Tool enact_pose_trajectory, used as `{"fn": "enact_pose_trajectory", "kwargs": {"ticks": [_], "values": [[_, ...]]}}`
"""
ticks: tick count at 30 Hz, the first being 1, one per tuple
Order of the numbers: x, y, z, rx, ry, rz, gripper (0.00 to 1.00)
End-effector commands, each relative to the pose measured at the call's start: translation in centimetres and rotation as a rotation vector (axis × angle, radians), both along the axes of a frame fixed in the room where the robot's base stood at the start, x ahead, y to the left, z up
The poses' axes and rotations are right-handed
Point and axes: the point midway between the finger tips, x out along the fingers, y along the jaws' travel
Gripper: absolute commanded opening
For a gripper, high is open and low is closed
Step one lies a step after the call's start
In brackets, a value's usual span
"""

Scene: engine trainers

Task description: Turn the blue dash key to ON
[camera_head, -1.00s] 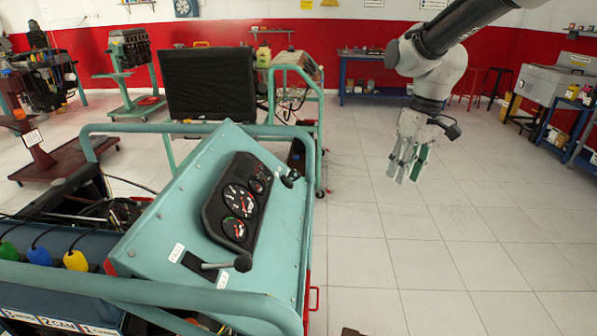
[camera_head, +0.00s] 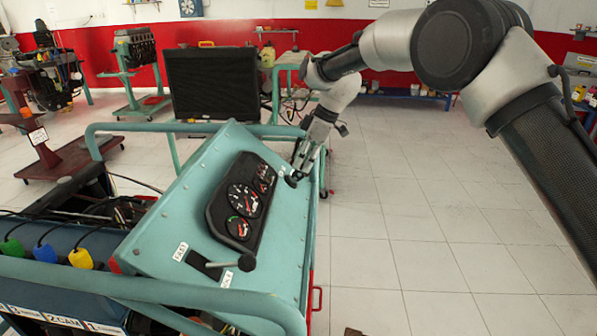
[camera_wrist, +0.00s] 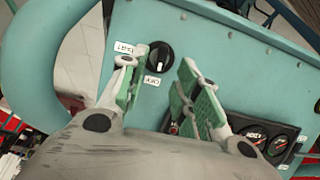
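The blue-green dash panel (camera_head: 170,225) slopes up on a tubular frame. In the wrist view, a black round key switch (camera_wrist: 158,57) sits on it between two white labels, one reading OFF (camera_wrist: 152,81) and one that seems to read START (camera_wrist: 126,48). A pale mark shows on the switch; its exact direction is too small to tell. My gripper (camera_wrist: 164,60) is open, with green-padded fingers on either side of the switch, apparently not touching it. In the head view, my gripper (camera_head: 295,172) is over the panel's upper right corner, mostly hiding the switch.
A black gauge cluster (camera_head: 242,200) stands beside the switch. A lever with a black ball (camera_head: 246,262) sticks out near the panel's lower edge. Teal frame tubes (camera_head: 200,127) run around the panel. The tiled floor to the right is clear.

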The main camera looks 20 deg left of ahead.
Motion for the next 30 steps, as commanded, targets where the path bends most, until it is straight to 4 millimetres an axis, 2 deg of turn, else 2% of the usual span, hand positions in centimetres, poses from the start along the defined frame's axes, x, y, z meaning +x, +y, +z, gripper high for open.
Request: {"fn": "enact_pose_trajectory", "kwargs": {"ticks": [3, 8, 18, 24, 30], "values": [[-0.2, 0.8, -2.0, -0.002, 0.001, 0.001, 0.32], [-0.3, 1.4, -3.7, -0.001, 0.001, -0.002, 0.32], [-0.4, 1.7, -4.2, 0.0, 0.0, -0.002, 0.32], [-0.4, 1.7, -4.2, 0.0, 0.0, -0.003, 0.0], [-0.4, 1.7, -4.2, 0.0, 0.001, -0.004, 0.0]]}}
